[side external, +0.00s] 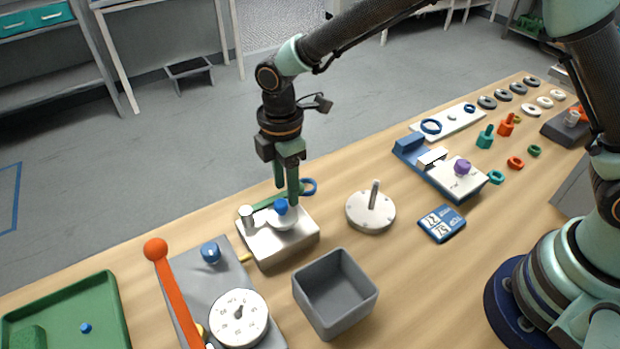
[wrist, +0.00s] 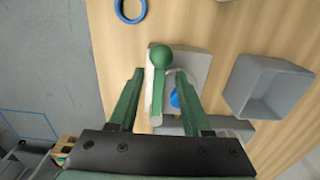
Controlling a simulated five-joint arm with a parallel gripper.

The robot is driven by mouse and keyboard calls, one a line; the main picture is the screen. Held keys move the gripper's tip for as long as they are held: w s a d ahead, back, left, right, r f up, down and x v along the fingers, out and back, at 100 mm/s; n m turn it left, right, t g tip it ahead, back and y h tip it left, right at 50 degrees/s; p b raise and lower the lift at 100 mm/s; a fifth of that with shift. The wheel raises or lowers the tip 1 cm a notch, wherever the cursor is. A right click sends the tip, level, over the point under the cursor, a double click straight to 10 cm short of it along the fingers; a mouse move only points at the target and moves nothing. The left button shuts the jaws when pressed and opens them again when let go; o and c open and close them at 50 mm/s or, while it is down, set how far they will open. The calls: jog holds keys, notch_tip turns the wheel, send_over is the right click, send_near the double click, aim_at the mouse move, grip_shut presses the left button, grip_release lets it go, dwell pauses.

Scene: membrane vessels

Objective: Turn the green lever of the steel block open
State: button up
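The steel block (side external: 280,246) sits on the wooden table, below my gripper in the side view. It carries a pale upright post (side external: 246,216) and a blue cap (side external: 281,206) on a white dome. The green lever (side external: 262,202) runs along the block's far side. In the wrist view the lever (wrist: 159,88) ends in a green ball (wrist: 163,57). My gripper (side external: 286,192) points down at the block's far edge. In the wrist view my gripper (wrist: 160,75) is open, with a finger on each side of the lever. Whether either finger touches it, I cannot tell.
A grey open box (side external: 335,290) stands in front of the block. A round plate with a peg (side external: 371,210) is to its right. A panel with an orange lever (side external: 176,290) and white dial (side external: 240,318) is to its left. A blue ring (side external: 309,187) lies behind.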

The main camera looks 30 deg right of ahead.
grip_shut()
dwell(1.3)
